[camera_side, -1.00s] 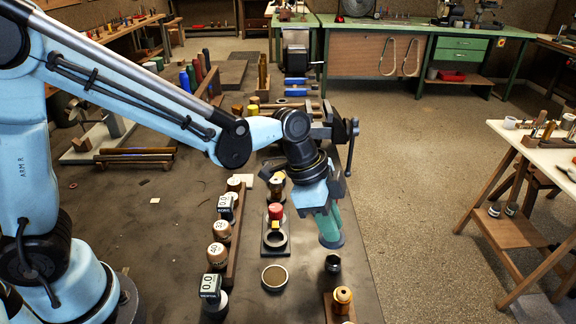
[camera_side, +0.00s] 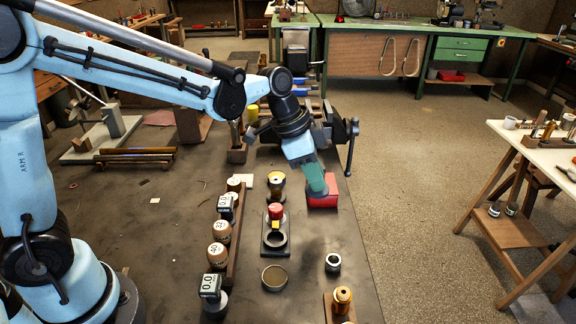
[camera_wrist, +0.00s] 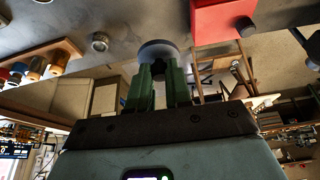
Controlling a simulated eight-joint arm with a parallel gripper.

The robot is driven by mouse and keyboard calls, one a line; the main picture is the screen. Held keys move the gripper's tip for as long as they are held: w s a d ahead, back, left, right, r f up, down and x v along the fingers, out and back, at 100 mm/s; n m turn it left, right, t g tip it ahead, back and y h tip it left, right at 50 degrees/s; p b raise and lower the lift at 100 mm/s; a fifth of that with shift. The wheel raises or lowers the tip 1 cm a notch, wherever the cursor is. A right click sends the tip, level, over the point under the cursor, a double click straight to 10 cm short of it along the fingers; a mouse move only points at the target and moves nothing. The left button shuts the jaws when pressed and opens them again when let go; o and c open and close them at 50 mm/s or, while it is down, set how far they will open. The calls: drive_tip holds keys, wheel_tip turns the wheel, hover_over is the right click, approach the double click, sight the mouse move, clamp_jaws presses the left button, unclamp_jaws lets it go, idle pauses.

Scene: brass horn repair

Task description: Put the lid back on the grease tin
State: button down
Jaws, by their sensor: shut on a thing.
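My gripper (camera_wrist: 158,75) has its green jaws shut on a round grey lid (camera_wrist: 158,48), which shows in the wrist view at the fingertips. In the side view the gripper (camera_side: 317,188) is above the right part of the bench, at a red box (camera_side: 322,201). The lid can hardly be made out there. The grease tin (camera_side: 274,278) is a shallow round tin, open, with brown content, at the front middle of the bench. My gripper is well behind it and to its right, apart from it.
A small metal ring-topped piece (camera_side: 333,263) stands right of the tin. A black stand with a red knob (camera_side: 276,212) is behind the tin. A brass piece (camera_side: 342,299) stands front right.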

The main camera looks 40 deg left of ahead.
drive_tip(key=w+a+f+n, duration=0.1)
drive_tip(key=w+a+n, duration=0.1)
drive_tip(key=a, duration=0.6)
drive_tip(key=w+a+f+n, duration=0.1)
drive_tip(key=w+a, duration=0.2)
drive_tip(key=a, duration=0.6)
drive_tip(key=shift+t+y, duration=0.3)
drive_tip(key=shift+t, duration=0.1)
drive_tip(key=shift+f, duration=2.95)
drive_tip(key=shift+f, duration=0.15)
drive_tip(key=c, duration=1)
unclamp_jaws()
drive_tip(key=shift+o, duration=0.6)
drive_tip(key=o, duration=0.4)
